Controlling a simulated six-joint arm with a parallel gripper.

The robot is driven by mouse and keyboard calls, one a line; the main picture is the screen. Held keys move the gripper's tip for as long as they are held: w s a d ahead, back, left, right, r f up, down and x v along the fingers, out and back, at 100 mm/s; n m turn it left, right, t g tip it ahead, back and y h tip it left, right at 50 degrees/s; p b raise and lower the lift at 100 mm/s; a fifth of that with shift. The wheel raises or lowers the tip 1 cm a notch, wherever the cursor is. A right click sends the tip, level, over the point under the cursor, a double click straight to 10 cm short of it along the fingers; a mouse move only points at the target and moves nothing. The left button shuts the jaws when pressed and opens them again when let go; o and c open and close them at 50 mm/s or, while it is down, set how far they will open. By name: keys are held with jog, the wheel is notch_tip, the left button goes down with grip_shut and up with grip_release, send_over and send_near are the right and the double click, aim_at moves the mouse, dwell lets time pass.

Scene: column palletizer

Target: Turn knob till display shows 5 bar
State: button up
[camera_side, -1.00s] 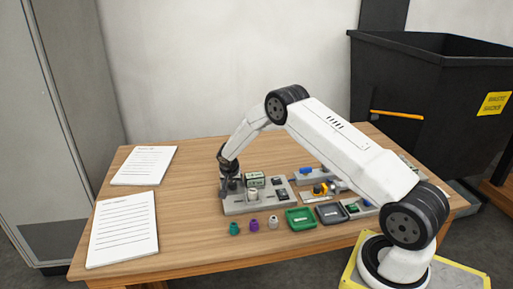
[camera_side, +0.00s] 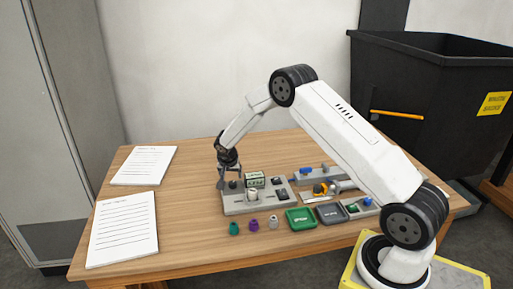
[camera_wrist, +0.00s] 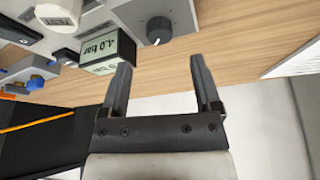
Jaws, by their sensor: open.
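The dark round knob (camera_wrist: 158,30) with a white pointer mark sits on a grey panel (camera_wrist: 184,10); it also shows in the side view (camera_side: 233,184). The display (camera_wrist: 105,50) beside it reads about 4.0 bar in the wrist view; in the side view it is the small greenish box (camera_side: 254,180), too small to read. My gripper (camera_wrist: 160,63) is open and empty, its two fingers apart. In the side view my gripper (camera_side: 229,172) is above the knob, apart from it.
A white cylinder (camera_side: 252,195) stands on the panel in front of the display. Small teal (camera_side: 235,229), purple (camera_side: 254,225) and grey (camera_side: 272,222) pieces and green (camera_side: 301,219) and grey (camera_side: 331,213) trays lie in front. Papers (camera_side: 122,229) lie left. A black bin (camera_side: 440,100) stands behind right.

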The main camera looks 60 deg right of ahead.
jog(key=shift+v, duration=0.95)
jog(key=s+a+r+n+y, duration=0.2)
jog(key=s+a+r+n, duration=0.5)
jog(key=s+a, duration=0.45)
jog(key=s+a+r+n+y, duration=0.1)
jog(key=s+a+n, duration=0.1)
jog(key=s+a, duration=0.2)
jog(key=s+a+r+n, duration=0.2)
jog(key=s+a+n, duration=0.1)
jog(key=s, duration=0.8)
jog(key=shift+a+r+y, duration=0.25)
jog(key=shift+a+y, duration=0.15)
jog(key=shift+a, duration=0.15)
jog(key=shift+w, duration=0.15)
